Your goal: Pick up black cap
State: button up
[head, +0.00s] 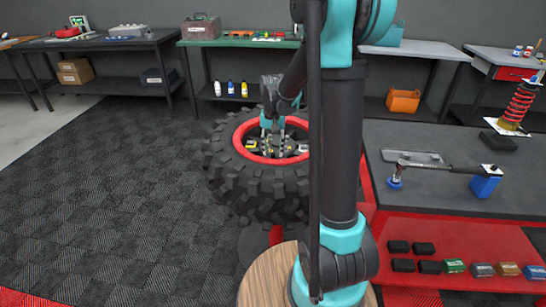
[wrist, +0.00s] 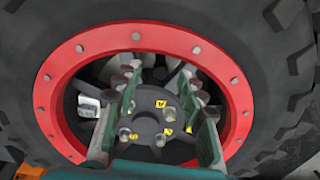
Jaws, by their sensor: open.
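A large black tyre (head: 262,190) with a red rim ring (head: 241,140) lies at the middle of the head view. My gripper (head: 271,132) is over its centre, pointing down. In the wrist view my gripper (wrist: 163,80) is open, its two green-grey fingers apart on either side of the dark wheel hub (wrist: 147,128). The hub carries several round bolts or holes and small yellow tags. Nothing is clearly held between the fingers. I cannot clearly single out a separate black cap; a dark round piece may be at the hub centre. The fingers hide parts of the spokes.
A light metallic piece (wrist: 89,106) shows inside the rim, left of the fingers. A dark workbench (head: 440,205) with a torque-wrench-like tool (head: 440,167) stands at right. Several small black blocks (head: 424,249) lie on its red lower shelf. Open floor (head: 100,190) is at left.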

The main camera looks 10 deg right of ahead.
jog(key=shift+f, duration=0.55)
jog(key=c, duration=0.8)
jog(key=shift+r, duration=0.1)
notch_tip(320, 180, up, 20)
jog(key=shift+f, duration=0.1)
jog(key=shift+r, duration=1.65)
dwell(0.7)
jog(key=shift+r, duration=2.15)
